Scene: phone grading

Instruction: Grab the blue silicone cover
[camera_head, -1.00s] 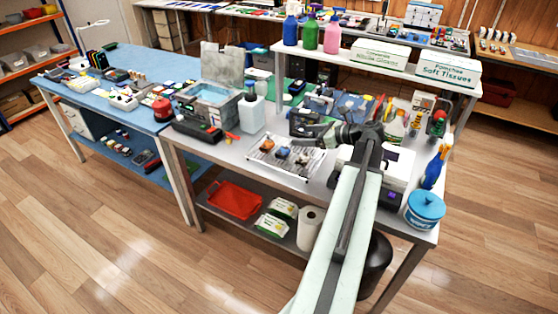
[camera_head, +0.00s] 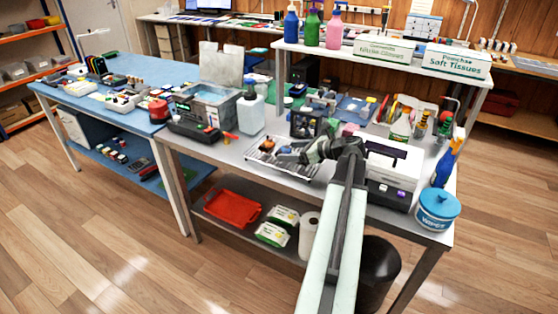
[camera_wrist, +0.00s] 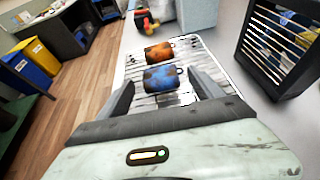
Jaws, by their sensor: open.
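The blue silicone cover (camera_wrist: 161,78) lies on a ridged metal tray (camera_wrist: 207,62), with dark smudges on it. In the wrist view it sits between and just ahead of the fingers of my gripper (camera_wrist: 163,88), which are open and empty. An orange cover (camera_wrist: 159,52) lies just beyond it on the same tray. In the head view my gripper (camera_head: 293,155) hangs over the right part of the tray (camera_head: 290,172). The orange cover shows there (camera_head: 267,144), while the blue one is hard to make out near my gripper.
A black slatted rack (camera_wrist: 280,45) stands right of the tray. A white machine (camera_head: 392,170) and a blue-lidded wipes tub (camera_head: 438,208) stand to the right. An ultrasonic-type bath (camera_head: 205,105) and a white bottle (camera_head: 250,110) stand to the left. Bench space in front of the tray is narrow.

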